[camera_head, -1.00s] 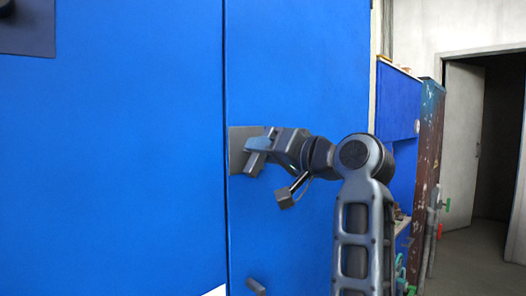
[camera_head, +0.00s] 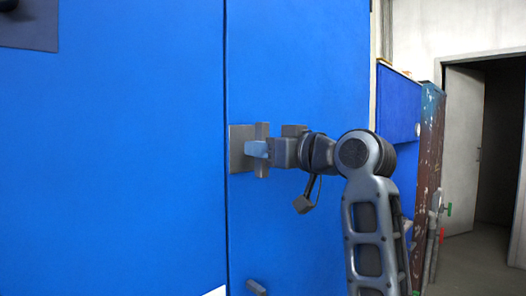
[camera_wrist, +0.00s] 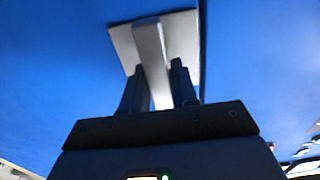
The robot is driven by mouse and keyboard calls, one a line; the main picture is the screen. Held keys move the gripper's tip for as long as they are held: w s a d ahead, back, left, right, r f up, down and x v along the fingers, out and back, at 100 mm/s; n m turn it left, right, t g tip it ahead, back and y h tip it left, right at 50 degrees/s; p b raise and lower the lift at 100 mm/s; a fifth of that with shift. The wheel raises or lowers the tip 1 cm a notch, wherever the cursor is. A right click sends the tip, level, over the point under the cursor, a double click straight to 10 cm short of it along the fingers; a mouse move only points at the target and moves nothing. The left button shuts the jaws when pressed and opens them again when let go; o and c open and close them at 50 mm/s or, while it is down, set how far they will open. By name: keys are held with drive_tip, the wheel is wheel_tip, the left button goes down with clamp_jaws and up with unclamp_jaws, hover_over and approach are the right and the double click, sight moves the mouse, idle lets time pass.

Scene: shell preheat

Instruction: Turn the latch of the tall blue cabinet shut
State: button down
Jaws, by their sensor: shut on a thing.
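The tall blue cabinet (camera_head: 300,80) fills most of the head view, with a dark vertical seam between its panels. A grey square latch plate (camera_head: 238,148) sits on the panel just right of the seam. My gripper (camera_head: 262,150) reaches it from the right. In the wrist view, the grey bar-shaped latch handle (camera_wrist: 148,45) stands out from the plate (camera_wrist: 182,35), between my two dark fingers (camera_wrist: 156,72), which are shut on it. In the head view my fingers partly hide the handle, so its exact angle is hard to tell.
A small grey fitting (camera_head: 257,287) sticks out lower on the same panel. A dark plate (camera_head: 28,25) is at the upper left. To the right are a lower blue cabinet (camera_head: 397,105), a worn brown post (camera_head: 430,150) and an open doorway (camera_head: 497,150).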

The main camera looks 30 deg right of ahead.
idle(0.3)
drive_tip(key=c, duration=1)
unclamp_jaws()
drive_tip(key=shift+o, duration=0.2)
drive_tip(key=b+v, duration=0.1)
drive_tip(key=v, duration=0.7)
